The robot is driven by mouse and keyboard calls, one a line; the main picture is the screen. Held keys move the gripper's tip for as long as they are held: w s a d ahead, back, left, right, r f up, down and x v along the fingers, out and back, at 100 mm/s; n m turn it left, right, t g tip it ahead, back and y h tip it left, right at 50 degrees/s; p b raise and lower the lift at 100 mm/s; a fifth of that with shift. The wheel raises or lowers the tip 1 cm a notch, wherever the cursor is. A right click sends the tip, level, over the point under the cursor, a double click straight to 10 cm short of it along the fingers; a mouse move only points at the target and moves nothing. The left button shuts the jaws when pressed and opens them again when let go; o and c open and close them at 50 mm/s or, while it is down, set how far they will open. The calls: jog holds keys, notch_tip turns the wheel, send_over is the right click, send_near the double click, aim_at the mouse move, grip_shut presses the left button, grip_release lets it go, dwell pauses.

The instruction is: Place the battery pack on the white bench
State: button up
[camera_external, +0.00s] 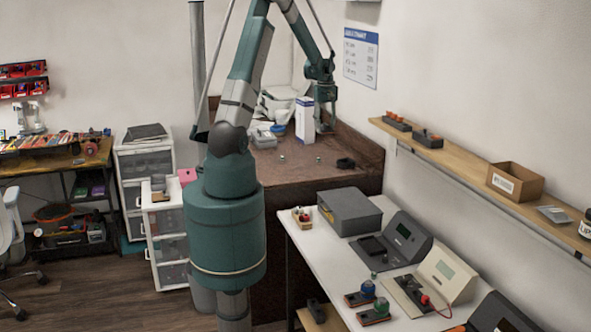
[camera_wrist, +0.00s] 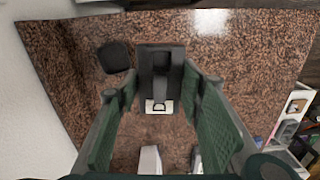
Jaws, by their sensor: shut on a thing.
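My gripper (camera_wrist: 160,98) is shut on a dark block with a pale end, which looks like the battery pack (camera_wrist: 160,62), between its green-padded fingers in the wrist view. In the external view my gripper (camera_external: 325,93) is raised at the back, over the brown speckled counter; the held block is too small to make out there. The white bench (camera_external: 304,241) stands in front of the counter at the lower right, apart from my gripper.
The white bench carries a grey box (camera_external: 349,211), a small wooden tray (camera_external: 302,215) and several instruments. A white carton (camera_external: 305,120) stands on the counter (camera_external: 290,166), near a black object (camera_external: 345,163). A wall shelf (camera_external: 462,175) runs above the bench's right side.

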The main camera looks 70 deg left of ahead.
jog(key=w+d+r+m+p, duration=0.2)
jog(key=w+d+r+m, duration=0.4)
jog(key=w+d+r, duration=1.2)
jog(key=w+d+r+m+b, duration=0.1)
jog(key=d+r+m+b, duration=0.2)
jog(key=d, duration=1.5)
jog(key=w+d+r+m+b, duration=0.2)
jog(key=d+m+b, duration=0.6)
jog(key=d, duration=1.1)
jog(key=shift+d+r+b, duration=0.2)
jog(key=shift+r+b, duration=0.3)
jog(key=shift+b, duration=0.55)
jog(key=shift+f, duration=0.15)
jog(key=shift+f+b, duration=2.4)
jog(key=shift+b, duration=0.15)
jog(key=shift+a, duration=0.15)
